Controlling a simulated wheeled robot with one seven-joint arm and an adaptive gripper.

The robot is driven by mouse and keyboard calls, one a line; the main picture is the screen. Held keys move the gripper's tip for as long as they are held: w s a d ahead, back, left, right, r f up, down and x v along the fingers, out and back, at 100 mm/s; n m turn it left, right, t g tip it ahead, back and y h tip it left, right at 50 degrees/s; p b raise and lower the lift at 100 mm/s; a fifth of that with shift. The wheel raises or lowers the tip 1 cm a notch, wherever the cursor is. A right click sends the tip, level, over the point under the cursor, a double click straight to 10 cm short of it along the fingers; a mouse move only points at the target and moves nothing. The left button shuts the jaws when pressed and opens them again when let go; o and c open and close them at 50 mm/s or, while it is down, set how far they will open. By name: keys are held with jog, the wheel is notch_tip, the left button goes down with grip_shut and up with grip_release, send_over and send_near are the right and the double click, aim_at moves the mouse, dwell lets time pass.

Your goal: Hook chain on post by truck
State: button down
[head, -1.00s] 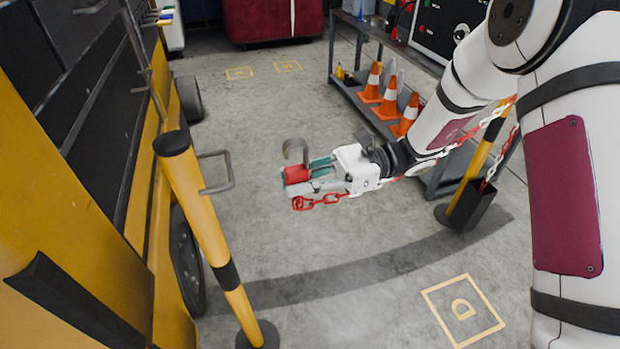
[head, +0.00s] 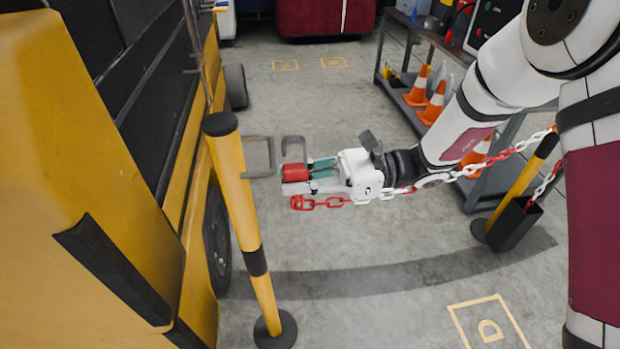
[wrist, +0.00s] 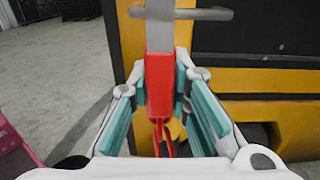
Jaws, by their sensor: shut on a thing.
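My gripper (head: 310,172) is shut on the red grip of the chain's hook (head: 296,173), whose grey hook end stands up above the fingers. The red and white chain (head: 334,202) hangs beneath the gripper and runs right to a far post. In the wrist view the red grip (wrist: 159,85) sits between the teal finger pads. The yellow post (head: 238,190) by the truck (head: 75,130) stands left of the gripper. Its grey loop (head: 272,157) points toward the hook. The hook looks close beside the loop; whether they touch I cannot tell.
A second yellow post (head: 515,192) with a black box holds the chain's other end at right. Orange cones (head: 433,103) stand on a grey cart shelf. The floor around the truck-side post is clear, with a painted D square (head: 489,325) at front right.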

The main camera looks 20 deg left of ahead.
jog(key=shift+s+a+f+b, duration=0.5)
jog(key=shift+a+f, duration=0.15)
jog(key=shift+a, duration=0.15)
jog(key=shift+s+a+f+b, duration=0.5)
jog(key=shift+a+f, duration=0.1)
jog(key=shift+a, duration=0.2)
jog(key=c, duration=1.4)
grip_release()
jog(key=shift+w, duration=0.1)
jog(key=v, duration=1.2)
jog(key=shift+f, duration=0.1)
